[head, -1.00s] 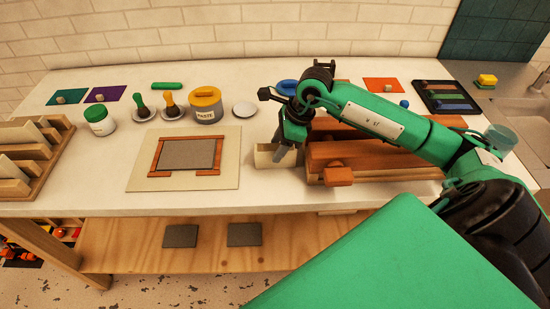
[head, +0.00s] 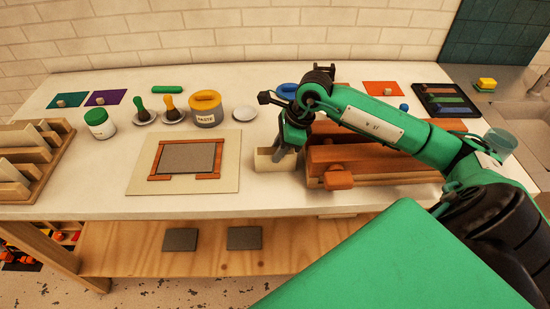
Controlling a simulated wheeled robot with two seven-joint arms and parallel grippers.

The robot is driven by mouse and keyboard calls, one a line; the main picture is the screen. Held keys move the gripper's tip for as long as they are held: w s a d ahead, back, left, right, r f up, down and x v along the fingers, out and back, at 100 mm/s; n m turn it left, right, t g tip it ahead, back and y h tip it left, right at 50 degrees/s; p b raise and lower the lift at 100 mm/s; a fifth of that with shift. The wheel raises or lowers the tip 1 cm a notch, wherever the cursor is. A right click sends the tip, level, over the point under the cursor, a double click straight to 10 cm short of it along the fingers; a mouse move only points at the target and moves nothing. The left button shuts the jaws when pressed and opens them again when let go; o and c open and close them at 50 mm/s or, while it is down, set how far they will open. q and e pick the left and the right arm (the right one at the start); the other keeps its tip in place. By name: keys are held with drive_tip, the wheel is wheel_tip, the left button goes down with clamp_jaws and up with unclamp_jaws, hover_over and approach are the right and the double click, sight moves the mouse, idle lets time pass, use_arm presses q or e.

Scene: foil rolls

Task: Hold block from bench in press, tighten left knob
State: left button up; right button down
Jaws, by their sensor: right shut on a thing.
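A reddish wooden press (head: 385,163) stands at the right of the bench (head: 110,204). A wooden knob (head: 338,180) sticks out at its front left; any other knob is hidden behind my arm. A cream block (head: 264,163) is at the press's left end, close beside it. My right gripper (head: 284,156) points down at the block's right part and is shut on it. The fingertips are partly hidden, and I cannot tell whether the block touches the bench. My left gripper is not in view.
Left of the block lies a cream board (head: 231,175) with a grey plate in a wooden frame. A paste jar (head: 206,110), a white jar (head: 99,124) and brushes on dishes stand behind. A slotted rack (head: 58,160) is at far left. The bench's front strip is clear.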

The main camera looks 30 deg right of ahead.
drive_tip(key=shift+r+p, duration=0.55)
drive_tip(key=shift+r, duration=0.9)
drive_tip(key=shift+r+p, duration=0.6)
drive_tip(key=shift+r, duration=1)
